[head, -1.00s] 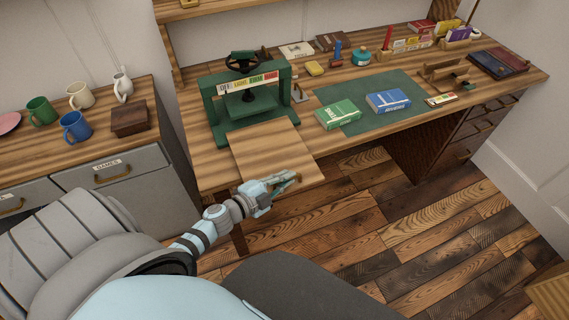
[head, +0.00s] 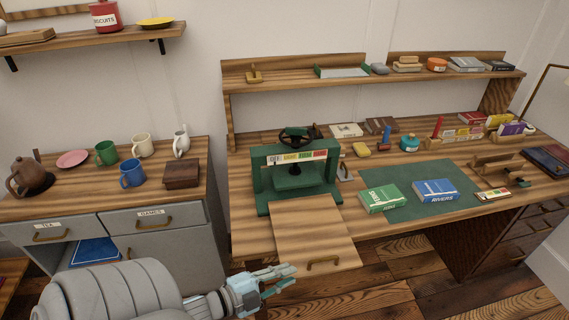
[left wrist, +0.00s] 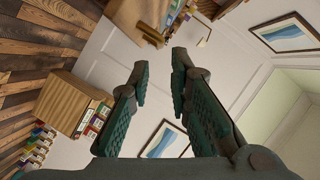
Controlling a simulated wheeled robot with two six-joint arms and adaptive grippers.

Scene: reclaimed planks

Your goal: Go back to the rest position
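My left gripper (head: 280,281) is in front of the desk's front edge, at the bottom of the head view. In the left wrist view its two green-padded fingers (left wrist: 160,70) stand apart with nothing between them. In the head view it appears below the pale board (head: 300,235) with a brass handle that juts forward from the green press (head: 296,180). I cannot tell from the pictures how far it is from that board. My right gripper is not in view.
The desk holds a green book (head: 381,199) and a blue book (head: 436,191) on a green mat (head: 405,207). A cabinet (head: 185,235) with mugs stands at the left. A shelf (head: 90,38) hangs above it. Plank floor (head: 385,280) lies clear in front of the desk.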

